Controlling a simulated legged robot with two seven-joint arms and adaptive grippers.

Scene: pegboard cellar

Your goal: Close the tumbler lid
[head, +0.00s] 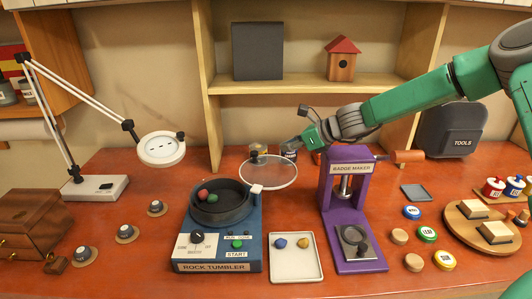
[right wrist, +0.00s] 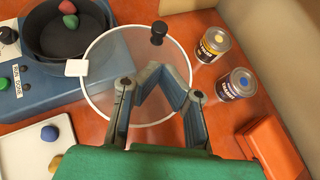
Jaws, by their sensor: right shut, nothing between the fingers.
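The rock tumbler (head: 218,267) is a blue box with a dark round drum (head: 222,217), which is uncovered and holds a red and a green stone. Its clear round lid (head: 272,176) with a pale rim is swung out to the right of the drum, joined at a white hinge block (head: 255,189). A black knob (right wrist: 158,32) stands on the lid near its far edge. My right gripper (head: 292,146) is shut and empty behind the lid in the head view. In the right wrist view its fingertips (right wrist: 156,72) overlap the lid, short of the knob; contact is unclear. My left gripper is out of view.
A purple badge maker (head: 328,195) stands right of the lid, under my right forearm. Two small cans (right wrist: 214,43) (right wrist: 237,84) stand behind the lid. A white tray (head: 295,278) with two stones lies in front. A white lamp (head: 161,149) hangs at left.

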